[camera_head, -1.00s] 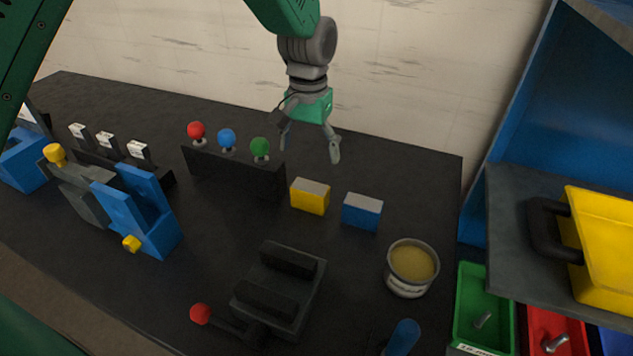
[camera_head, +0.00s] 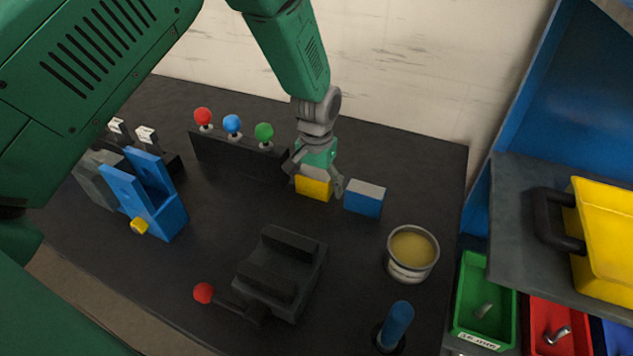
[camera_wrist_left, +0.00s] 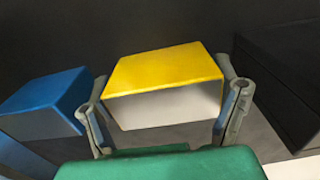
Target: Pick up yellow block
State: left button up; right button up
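The yellow block (camera_head: 314,188), yellow on its side with a pale top, stands on the dark table. My left gripper (camera_head: 318,178) is over it, pointing down, with one finger at each side. In the left wrist view the yellow block (camera_wrist_left: 165,72) lies between the two fingers (camera_wrist_left: 165,105), which are spread and very close to its sides. I cannot see a clear grip. The block appears to rest on the table. My right gripper is not in view.
A blue block (camera_head: 364,199) stands just right of the yellow block. A dark panel with red, blue and green knobs (camera_head: 238,155) is close on the left. A tin (camera_head: 411,254) and a dark fixture with a red-ended lever (camera_head: 280,272) stand nearer me.

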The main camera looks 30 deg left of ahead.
pick_arm(q)
jog(key=shift+a+f, duration=0.1)
jog(key=shift+a, duration=0.35)
jog(key=c, duration=1.4)
